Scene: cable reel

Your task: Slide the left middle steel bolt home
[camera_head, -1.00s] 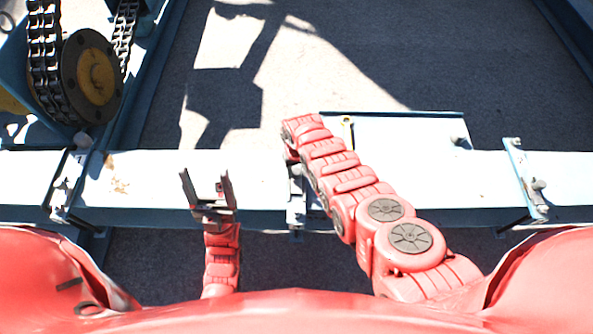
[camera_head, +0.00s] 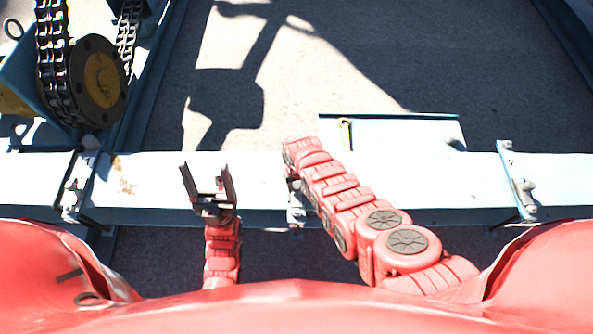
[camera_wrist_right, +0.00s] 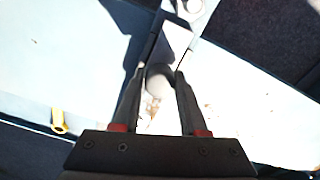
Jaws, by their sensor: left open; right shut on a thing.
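A middle steel bolt (camera_head: 296,213) sits at the front edge of the pale blue beam (camera_head: 150,185), partly hidden by my right arm in the head view. In the right wrist view, my right gripper (camera_wrist_right: 158,82) has its two dark fingers on either side of a rounded grey bolt end (camera_wrist_right: 158,72) and is shut on it. A flat metal piece lies just beyond the fingers. In the head view the right fingers are hidden by the arm. My left gripper (camera_head: 207,182) is open and empty, fingers pointing up the picture, over the beam left of the bolt.
Other bolt fittings sit on the beam at left (camera_head: 75,187) and right (camera_head: 522,188). A yellow piece (camera_head: 345,135) lies by a raised plate (camera_head: 400,130); a yellow piece also shows in the wrist view (camera_wrist_right: 58,121). A chain wheel (camera_head: 98,80) stands at far left.

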